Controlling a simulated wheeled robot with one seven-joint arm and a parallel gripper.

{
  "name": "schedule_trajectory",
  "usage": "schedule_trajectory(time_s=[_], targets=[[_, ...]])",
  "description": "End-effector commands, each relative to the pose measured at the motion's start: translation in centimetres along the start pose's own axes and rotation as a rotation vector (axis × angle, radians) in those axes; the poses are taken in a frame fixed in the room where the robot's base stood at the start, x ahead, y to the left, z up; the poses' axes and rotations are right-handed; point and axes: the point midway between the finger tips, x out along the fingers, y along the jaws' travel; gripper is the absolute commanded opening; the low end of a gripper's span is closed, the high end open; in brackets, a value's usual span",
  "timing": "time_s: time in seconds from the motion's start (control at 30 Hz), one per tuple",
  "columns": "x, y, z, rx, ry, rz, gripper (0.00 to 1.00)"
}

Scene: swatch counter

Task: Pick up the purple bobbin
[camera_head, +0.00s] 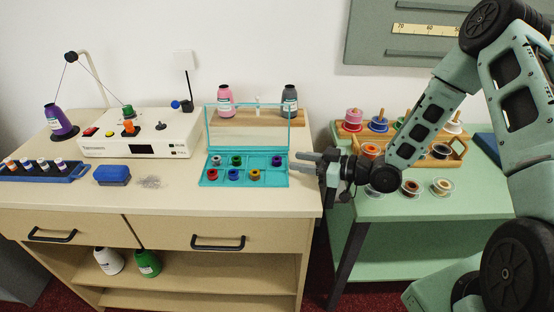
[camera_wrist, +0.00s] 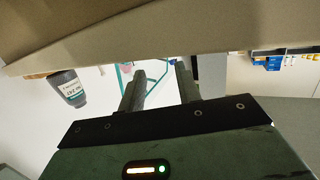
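The purple bobbin (camera_head: 277,160) lies in the back right of an open teal bobbin box (camera_head: 207,182) on the beige counter. Other bobbins share the box: a grey one, a green one (camera_head: 236,160), a red one, a blue one (camera_head: 234,174) and a yellow one (camera_head: 255,174). My gripper (camera_head: 297,162) is just right of the box at the counter's right edge, its fingers apart and empty, pointing left. In the wrist view, which looks upside down, my gripper (camera_wrist: 160,70) shows two separated fingers with part of the teal box (camera_wrist: 125,78) behind; no purple bobbin can be made out there.
The box's clear lid (camera_head: 247,128) stands raised at its back. Behind it are a pink thread cone (camera_head: 225,100) and a dark grey one (camera_head: 289,101). A winding machine (camera_head: 140,130) stands left. A green table (camera_head: 400,205) with spools stands right, across a gap.

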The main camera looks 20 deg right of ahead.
Motion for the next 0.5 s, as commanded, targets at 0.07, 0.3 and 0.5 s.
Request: schedule_trajectory(time_s=[0.07, 0.3, 0.5], targets=[[0.5, 0.0, 0.0, 0.001, 0.0, 0.0, 0.34], [3.8, 0.0, 0.3, 0.001, 0.001, -0.002, 0.34], [5.3, 0.1, 0.5, 0.001, 0.001, 0.0, 0.34]])
